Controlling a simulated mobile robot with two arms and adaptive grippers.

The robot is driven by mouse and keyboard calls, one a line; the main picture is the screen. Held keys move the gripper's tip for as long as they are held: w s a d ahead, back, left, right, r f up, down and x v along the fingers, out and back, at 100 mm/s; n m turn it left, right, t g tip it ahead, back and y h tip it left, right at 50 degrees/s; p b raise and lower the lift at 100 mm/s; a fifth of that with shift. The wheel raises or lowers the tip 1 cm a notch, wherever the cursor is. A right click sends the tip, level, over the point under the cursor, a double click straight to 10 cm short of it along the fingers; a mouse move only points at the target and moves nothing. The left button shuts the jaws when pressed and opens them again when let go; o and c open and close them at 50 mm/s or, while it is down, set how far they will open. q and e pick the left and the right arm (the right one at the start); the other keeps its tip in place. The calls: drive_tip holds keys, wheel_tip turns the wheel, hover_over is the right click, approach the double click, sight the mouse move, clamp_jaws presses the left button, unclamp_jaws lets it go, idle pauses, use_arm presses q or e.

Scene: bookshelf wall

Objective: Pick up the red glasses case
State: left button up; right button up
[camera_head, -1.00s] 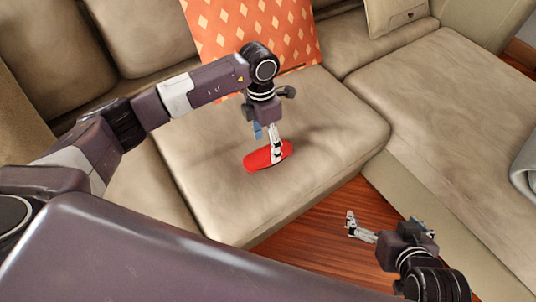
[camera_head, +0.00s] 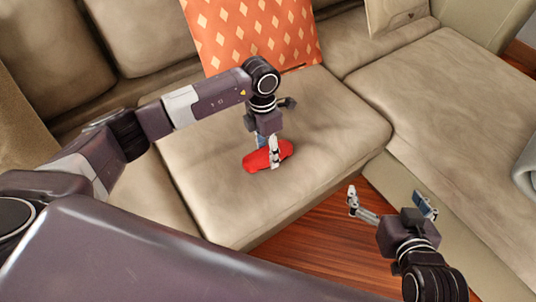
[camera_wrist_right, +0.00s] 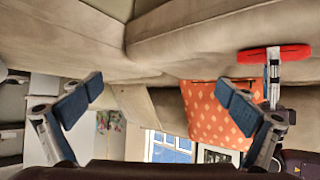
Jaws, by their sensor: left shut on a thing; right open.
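The red glasses case (camera_head: 256,160) is on the beige sofa seat (camera_head: 190,170) in the head view, in front of an orange pillow. My left gripper (camera_head: 268,158) points down from above and is shut on the case, with its fingers across the middle. Whether the case is clear of the cushion I cannot tell. In the right wrist view the case (camera_wrist_right: 290,53) shows at the upper right with my left gripper's fingers (camera_wrist_right: 273,75) across it. My right gripper (camera_head: 390,200) is open and empty, over the floor at the sofa's front corner.
The orange patterned pillow (camera_head: 245,32) leans on the backrest behind the case. Another sofa seat (camera_head: 450,110) extends to the right. Wooden floor (camera_head: 310,225) shows in front of the seat. The seat around the case is clear.

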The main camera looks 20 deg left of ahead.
use_arm(q)
drive_tip(key=shift+c, duration=1.1)
